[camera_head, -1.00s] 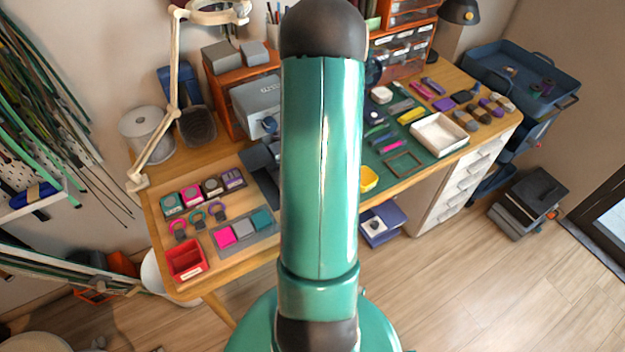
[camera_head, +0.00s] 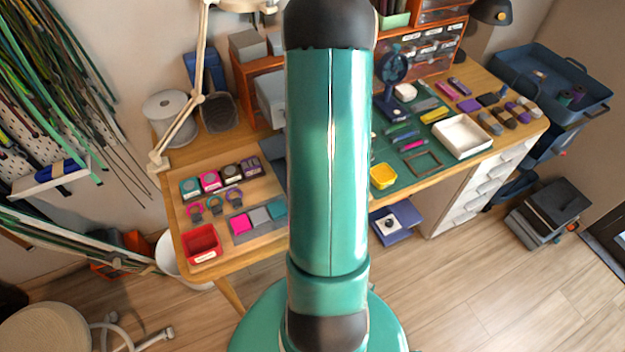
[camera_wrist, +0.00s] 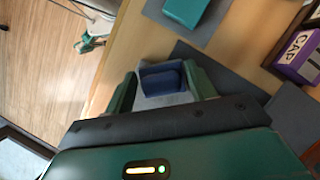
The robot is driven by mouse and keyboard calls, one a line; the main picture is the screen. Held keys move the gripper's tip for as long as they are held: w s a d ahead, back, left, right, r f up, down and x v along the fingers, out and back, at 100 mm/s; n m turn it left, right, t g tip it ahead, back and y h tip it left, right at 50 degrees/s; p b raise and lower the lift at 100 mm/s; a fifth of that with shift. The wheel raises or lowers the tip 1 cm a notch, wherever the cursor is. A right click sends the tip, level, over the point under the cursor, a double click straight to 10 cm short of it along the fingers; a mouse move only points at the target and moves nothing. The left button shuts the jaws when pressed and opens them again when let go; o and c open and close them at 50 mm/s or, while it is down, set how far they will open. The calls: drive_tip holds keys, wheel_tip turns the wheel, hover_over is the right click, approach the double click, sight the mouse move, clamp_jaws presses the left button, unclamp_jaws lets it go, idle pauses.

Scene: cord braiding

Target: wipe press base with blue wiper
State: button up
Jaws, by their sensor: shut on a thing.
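In the wrist view my gripper (camera_wrist: 163,85) is shut on the blue wiper (camera_wrist: 163,77), a blue block between its two green fingers with a pale grey face below it. A dark grey flat surface (camera_wrist: 236,82), which looks like the press base, lies beside and partly behind the right finger. I cannot tell whether the wiper touches it. In the head view a dark part, apparently of the press (camera_head: 274,150), shows at the left edge of my arm. My arm hides the rest of it, my gripper and the wiper there.
A grey mat (camera_head: 235,223) with pink, grey and teal blocks lies near the front edge, close to a red tray (camera_head: 202,243). A purple box marked CAP (camera_wrist: 297,55) stands right in the wrist view. A yellow tray (camera_head: 383,176) sits right of my arm.

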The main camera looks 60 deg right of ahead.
drive_tip(key=shift+w+d, duration=0.15)
drive_tip(key=shift+w, duration=0.1)
drive_tip(key=shift+s+d+f, duration=0.1)
drive_tip(key=shift+s+d, duration=0.45)
drive_tip(key=shift+d, duration=0.35)
drive_tip(key=shift+s+d+f, duration=0.1)
drive_tip(key=shift+s+d, duration=0.45)
drive_tip(key=shift+d, duration=0.3)
drive_tip(key=shift+s+d+r, duration=0.1)
drive_tip(key=shift+s+d, duration=0.35)
drive_tip(key=shift+d, duration=0.3)
drive_tip(key=shift+s+d+r, duration=0.1)
drive_tip(key=shift+s+d, duration=0.3)
drive_tip(key=shift+d, duration=0.4)
drive_tip(key=shift+s+d+r, duration=0.1)
drive_tip(key=shift+s+d, duration=0.35)
drive_tip(key=shift+d, duration=0.3)
drive_tip(key=shift+f, duration=0.15)
drive_tip(key=shift+a, duration=0.1)
